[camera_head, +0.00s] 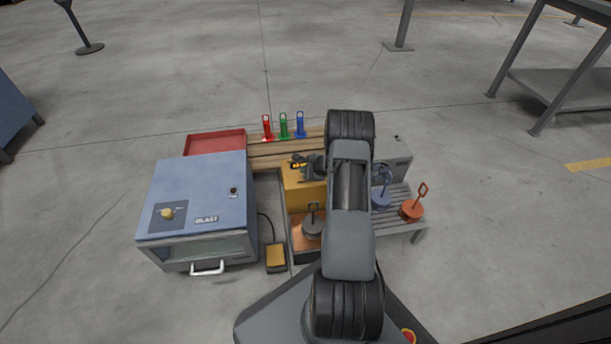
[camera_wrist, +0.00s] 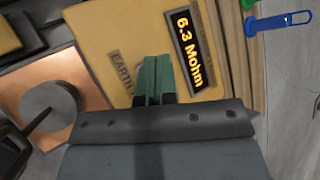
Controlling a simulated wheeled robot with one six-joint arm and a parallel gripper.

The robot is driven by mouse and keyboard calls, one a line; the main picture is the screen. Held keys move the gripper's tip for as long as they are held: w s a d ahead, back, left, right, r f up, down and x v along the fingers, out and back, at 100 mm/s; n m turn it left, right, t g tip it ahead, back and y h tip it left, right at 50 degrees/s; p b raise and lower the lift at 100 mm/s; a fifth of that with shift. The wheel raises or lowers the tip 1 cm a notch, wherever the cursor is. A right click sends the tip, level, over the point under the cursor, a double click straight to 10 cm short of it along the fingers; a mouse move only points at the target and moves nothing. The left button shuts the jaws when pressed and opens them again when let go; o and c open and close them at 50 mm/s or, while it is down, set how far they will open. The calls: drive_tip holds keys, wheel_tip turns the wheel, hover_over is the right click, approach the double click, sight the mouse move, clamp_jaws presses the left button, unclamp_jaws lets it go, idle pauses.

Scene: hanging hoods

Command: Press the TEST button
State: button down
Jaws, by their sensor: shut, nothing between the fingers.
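A yellow box (camera_head: 303,194) stands in the middle of the bench in the head view. In the wrist view, its yellow top (camera_wrist: 103,35) carries a lit display (camera_wrist: 188,48) reading 6.3 Mohm and a label (camera_wrist: 121,72) beginning "EARTH". My gripper (camera_wrist: 154,62) is shut and empty, its green fingertips over the box top between label and display. I cannot tell whether they touch it. No TEST button is visible in either view; the fingers hide part of the top. In the head view my gripper (camera_head: 314,167) is at the box, partly hidden by my arm.
A dark round piece with a handle (camera_head: 313,227) stands on a copper plate (camera_wrist: 80,74) beside the box. A blue BLAST cabinet (camera_head: 200,187) and yellow pedal (camera_head: 276,256) are left. Red, green and blue tags (camera_head: 300,126) stand behind. Blue and orange handled pieces (camera_head: 411,211) are right.

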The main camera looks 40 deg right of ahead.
drive_tip(key=shift+r, duration=0.2)
drive_tip(key=shift+r+p, duration=1.5)
drive_tip(key=shift+r, duration=1)
drive_tip(key=s+a+r+n+g+y+p, duration=0.1)
drive_tip(key=a+r+n+p, duration=0.4)
drive_tip(key=r, duration=0.7)
drive_tip(key=s+a+r+n+g+y+p, duration=0.1)
drive_tip(key=s+a+r+n+p, duration=0.15)
drive_tip(key=a+r+p, duration=0.7)
drive_tip(key=s+a+r+n+g+p, duration=0.1)
drive_tip(key=a+r+n+p, duration=0.25)
drive_tip(key=r, duration=1.15)
drive_tip(key=s+a+r+n+h+p, duration=0.1)
drive_tip(key=s+a+r+n+p, duration=0.2)
drive_tip(key=s+r+p, duration=0.3)
drive_tip(key=s+a+r+n+g+h+p, duration=0.1)
drive_tip(key=s+r+n+p, duration=0.4)
drive_tip(key=r, duration=0.8)
drive_tip(key=s+a+r+n+g+h+p, duration=0.1)
drive_tip(key=s+a+r+n+p, duration=0.3)
drive_tip(key=s+r+p, duration=0.4)
wheel_tip(320, 180, up, 2)
drive_tip(key=shift+s+a+n+h+p, duration=0.4)
drive_tip(key=shift+s+n+h, duration=0.1)
drive_tip(key=shift+s+h, duration=0.25)
